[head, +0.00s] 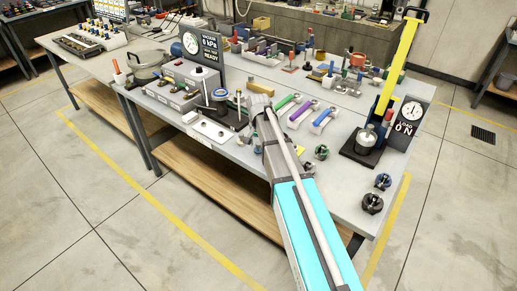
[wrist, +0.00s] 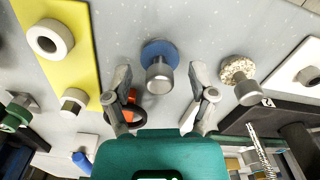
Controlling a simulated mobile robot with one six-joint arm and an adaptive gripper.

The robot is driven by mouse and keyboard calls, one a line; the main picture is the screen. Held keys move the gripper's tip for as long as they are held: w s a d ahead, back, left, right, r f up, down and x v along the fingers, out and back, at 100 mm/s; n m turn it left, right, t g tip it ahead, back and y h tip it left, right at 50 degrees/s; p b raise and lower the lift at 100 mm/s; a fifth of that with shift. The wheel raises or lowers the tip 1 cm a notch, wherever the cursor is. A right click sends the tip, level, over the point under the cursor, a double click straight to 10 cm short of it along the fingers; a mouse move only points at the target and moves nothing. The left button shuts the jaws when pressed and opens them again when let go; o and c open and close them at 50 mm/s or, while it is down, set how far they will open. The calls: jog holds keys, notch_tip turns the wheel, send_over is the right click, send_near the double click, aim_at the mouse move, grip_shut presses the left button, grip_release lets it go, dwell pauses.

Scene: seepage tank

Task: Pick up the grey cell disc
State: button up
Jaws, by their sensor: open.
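My gripper (wrist: 161,98) is open, its two fingers spread on either side of the lower middle of the wrist view. Just beyond the fingertips, between them, is a blue disc (wrist: 152,49) with a grey metal knob (wrist: 159,79). A speckled disc (wrist: 235,68) with a similar grey knob is to the right of the right finger. I cannot tell which piece is the grey cell disc.
A yellow plate (wrist: 47,14) with pale round fittings is at left in the wrist view. An orange ring (wrist: 132,113) lies near the left finger. In the head view, green, purple and blue handled tools (head: 303,112) lie right of my gripper, and a yellow-levered press (head: 401,62) stands farther right.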

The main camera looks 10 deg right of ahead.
grip_shut()
dwell(0.3)
jog(key=shift+r, duration=0.25)
notch_tip(320, 180, up, 2)
jog(key=p, duration=0.2)
jog(key=shift+r+p, duration=0.1)
jog(key=shift+p, duration=0.2)
jog(key=s+r+p, duration=1)
jog(key=s, duration=0.4)
jog(key=shift+r, duration=0.2)
jog(key=shift+s, duration=0.15)
dwell(0.3)
